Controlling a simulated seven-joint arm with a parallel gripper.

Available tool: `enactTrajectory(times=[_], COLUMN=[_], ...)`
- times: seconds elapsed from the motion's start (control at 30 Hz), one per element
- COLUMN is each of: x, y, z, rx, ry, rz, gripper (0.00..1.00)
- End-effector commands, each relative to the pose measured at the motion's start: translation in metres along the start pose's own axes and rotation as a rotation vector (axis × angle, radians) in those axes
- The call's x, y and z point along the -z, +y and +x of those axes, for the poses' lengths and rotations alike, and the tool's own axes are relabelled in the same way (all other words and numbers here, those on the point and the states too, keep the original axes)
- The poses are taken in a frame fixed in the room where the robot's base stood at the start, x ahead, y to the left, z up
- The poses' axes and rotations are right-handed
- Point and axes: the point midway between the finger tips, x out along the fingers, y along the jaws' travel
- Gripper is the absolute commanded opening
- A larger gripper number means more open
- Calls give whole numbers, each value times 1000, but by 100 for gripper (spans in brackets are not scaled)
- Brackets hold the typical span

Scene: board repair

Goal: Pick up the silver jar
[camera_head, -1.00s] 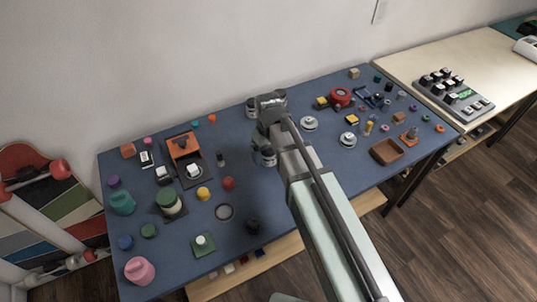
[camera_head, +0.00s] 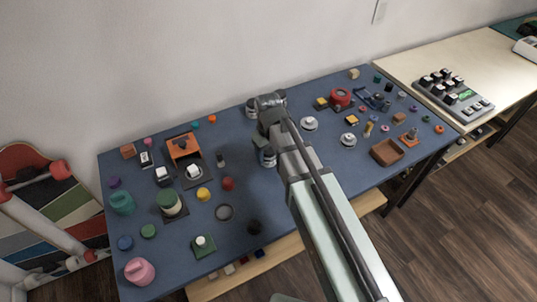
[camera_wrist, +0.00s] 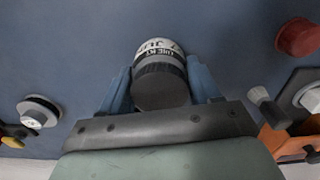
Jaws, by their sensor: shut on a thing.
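The silver jar (camera_wrist: 160,75) is a short cylinder with a grey end facing the camera and a white label with dark lettering around its side. In the wrist view it sits between the two blue fingers of my gripper (camera_wrist: 160,88), one on each side. My gripper is shut on it. In the head view the jar (camera_head: 268,160) shows only in part below my gripper (camera_head: 265,150), near the middle of the blue mat. The arm hides the rest, and I cannot tell whether the jar touches the mat.
The blue mat (camera_head: 290,205) holds many small items. A red cylinder (camera_wrist: 297,38) and an orange holder (camera_wrist: 285,142) are to the right in the wrist view. A silver round part (camera_wrist: 38,112) is to the left. A brown tray (camera_head: 387,151) stands at the right.

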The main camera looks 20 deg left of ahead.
Motion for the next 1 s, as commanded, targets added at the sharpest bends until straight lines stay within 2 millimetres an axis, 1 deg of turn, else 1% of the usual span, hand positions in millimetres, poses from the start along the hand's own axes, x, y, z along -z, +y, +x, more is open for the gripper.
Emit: enactTrajectory(times=[0.17, 0.27, 0.7, 0.8, 0.93, 1.0], x=[0, 0, 1, 1, 0, -1], y=[0, 0, 0, 0, 1, 5], z=[-3, -11, -74, -85, -94, -98], rx=[0, 0, -1, 0, 0, 0], ry=[0, 1, 2, 1, 1, 1], rz=[0, 0, 0, 0, 2, 8], gripper=[27, 27, 27, 27, 27, 27])
